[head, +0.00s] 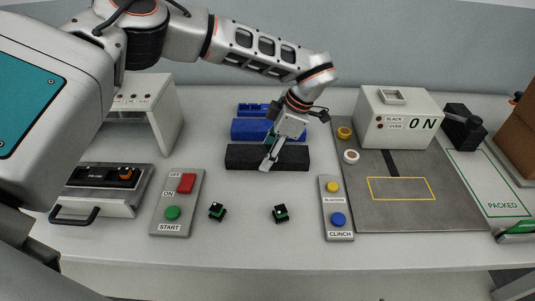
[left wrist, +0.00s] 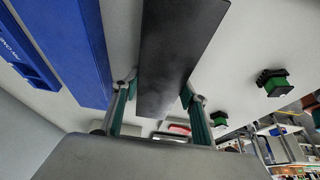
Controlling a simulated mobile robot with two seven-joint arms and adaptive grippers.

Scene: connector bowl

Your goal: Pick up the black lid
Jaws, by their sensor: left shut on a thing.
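The black lid (head: 290,158) is a long dark bar lying crosswise in the middle of the table, in front of the blue bars. My left gripper (head: 270,160) reaches down over its middle and is shut on it. In the left wrist view the black lid (left wrist: 178,55) runs between the two green-padded fingers (left wrist: 157,100), one on each side. I cannot tell whether the lid is clear of the table. My right gripper is not in view.
Blue bars (head: 250,130) lie right behind the lid. Two small green-and-black connectors (head: 280,214) sit in front. A START button panel (head: 177,203) is at the left and a CLINCH panel (head: 336,207) at the right. A grey mat (head: 440,212) lies farther right.

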